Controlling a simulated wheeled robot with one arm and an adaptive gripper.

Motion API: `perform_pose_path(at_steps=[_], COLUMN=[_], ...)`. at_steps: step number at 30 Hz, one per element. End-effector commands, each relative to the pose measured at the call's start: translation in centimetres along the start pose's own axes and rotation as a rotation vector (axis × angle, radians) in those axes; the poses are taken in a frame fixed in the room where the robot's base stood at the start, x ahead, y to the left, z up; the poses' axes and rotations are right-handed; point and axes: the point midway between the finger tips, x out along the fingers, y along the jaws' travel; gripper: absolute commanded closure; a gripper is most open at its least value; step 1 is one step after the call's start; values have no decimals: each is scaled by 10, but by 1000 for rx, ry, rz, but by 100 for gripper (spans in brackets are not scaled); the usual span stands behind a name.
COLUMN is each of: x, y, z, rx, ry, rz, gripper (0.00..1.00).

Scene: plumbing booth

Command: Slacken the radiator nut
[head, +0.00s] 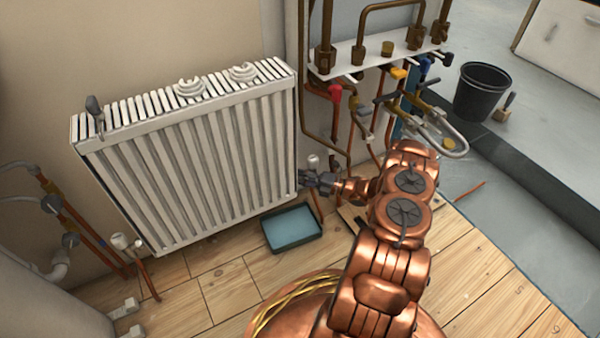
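A white radiator (195,160) stands against the wall at the left of the head view. My copper-coloured arm reaches from the bottom right up to the radiator's lower right corner. My gripper (312,181) is there, right beside the radiator's end, at the height of the valve connection. A white valve head (314,161) shows just above the gripper. The radiator nut cannot be made out; the gripper seems to cover that spot. Whether the fingers are open or closed around anything is too small to tell.
A dark tray (292,230) with blue-grey contents lies on the wooden floor below the radiator's right end. Pipes with a white manifold board (375,55) stand behind my arm. A black bucket (481,90) stands at the right. Another valve (122,241) is at the radiator's lower left.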

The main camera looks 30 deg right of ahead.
Motion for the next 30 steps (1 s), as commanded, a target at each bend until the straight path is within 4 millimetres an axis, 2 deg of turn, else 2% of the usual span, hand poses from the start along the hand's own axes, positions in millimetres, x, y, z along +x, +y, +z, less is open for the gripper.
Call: perform_pose_path(at_steps=[2, 9, 19, 20, 27, 30], x=[1, 0, 0, 0, 0, 0], y=[7, 2, 0, 0, 0, 0], z=[0, 0, 0, 0, 0, 0], rx=[32, 100, 105, 105, 104, 104], ry=[2, 0, 0, 0, -1, -1], rz=[-32, -99, -104, -104, -104, -104], gripper=[100, 100, 100, 64, 40, 40])
